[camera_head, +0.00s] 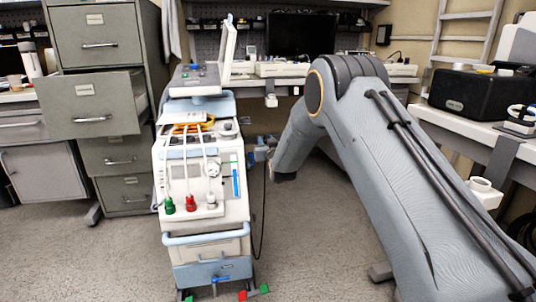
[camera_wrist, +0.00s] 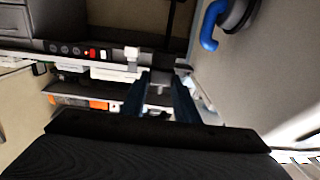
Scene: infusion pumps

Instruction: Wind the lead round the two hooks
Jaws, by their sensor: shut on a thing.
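The pump cart (camera_head: 205,240) stands left of centre in the head view. My gripper (camera_head: 262,152) is at its right side, at about mid height. A thin black lead (camera_head: 264,205) hangs in a loop beside the cart, below my gripper. In the wrist view my gripper (camera_wrist: 165,85) is shut on a small dark piece (camera_wrist: 161,62), which seems to be part of the lead; its shape is unclear. One blue hook (camera_wrist: 210,28) on a dark round base shows at the upper right, on a grey panel. I cannot make out a second hook.
Green and red plugs (camera_head: 190,204) are on the cart's front. A filing cabinet (camera_head: 110,35) with an open drawer stands to the left. A bench (camera_head: 400,78) runs behind, and another table is at the right. The grey floor left of the cart is clear.

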